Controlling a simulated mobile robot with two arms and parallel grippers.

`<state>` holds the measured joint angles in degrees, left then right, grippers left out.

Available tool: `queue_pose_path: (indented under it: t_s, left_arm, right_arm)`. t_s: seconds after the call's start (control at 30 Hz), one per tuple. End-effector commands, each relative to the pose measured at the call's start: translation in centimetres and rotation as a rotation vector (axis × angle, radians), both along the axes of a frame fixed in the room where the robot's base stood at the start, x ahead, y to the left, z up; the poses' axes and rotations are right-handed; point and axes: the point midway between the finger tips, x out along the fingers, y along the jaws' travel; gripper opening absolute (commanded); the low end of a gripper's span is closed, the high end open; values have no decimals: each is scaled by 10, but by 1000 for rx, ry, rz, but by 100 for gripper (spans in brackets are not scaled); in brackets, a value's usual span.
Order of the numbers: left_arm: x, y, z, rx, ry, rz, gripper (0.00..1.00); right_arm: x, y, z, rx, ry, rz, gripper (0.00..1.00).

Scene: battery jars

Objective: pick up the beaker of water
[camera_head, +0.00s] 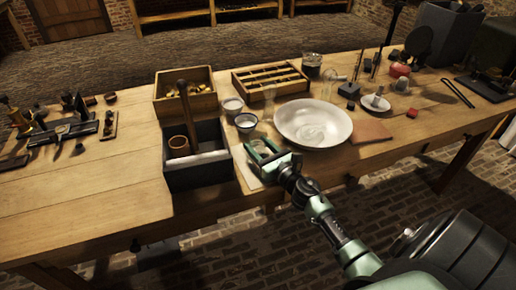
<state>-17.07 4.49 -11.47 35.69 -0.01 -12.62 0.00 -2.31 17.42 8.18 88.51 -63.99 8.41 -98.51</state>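My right gripper (262,152) reaches in from the lower right to the table's front edge, left of the white basin. Its green fingers stand apart, with a pale, glassy shape (265,149) between them. This may be the beaker of water, but it is too small to tell whether the fingers touch it. My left gripper is not in view.
A white basin (335,112) stands close right of the gripper, and a dark open box (197,176) close left. Two small bowls, one of them dark-rimmed (245,122), stand behind. A terracotta tile (371,131) lies right. The table's left front (100,205) is clear.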

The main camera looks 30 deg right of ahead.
Motion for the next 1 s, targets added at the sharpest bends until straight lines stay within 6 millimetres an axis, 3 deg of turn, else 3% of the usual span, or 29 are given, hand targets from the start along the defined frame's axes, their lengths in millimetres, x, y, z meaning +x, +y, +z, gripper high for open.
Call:
queue_pose_path:
  t_s: [0.57, 1.0]
  left_arm:
    - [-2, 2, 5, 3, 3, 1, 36]
    - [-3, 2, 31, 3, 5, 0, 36]
  right_arm:
    - [0, 0, 10, -3, -2, 1, 2]
    - [0, 0, 56, -6, -2, 3, 2]
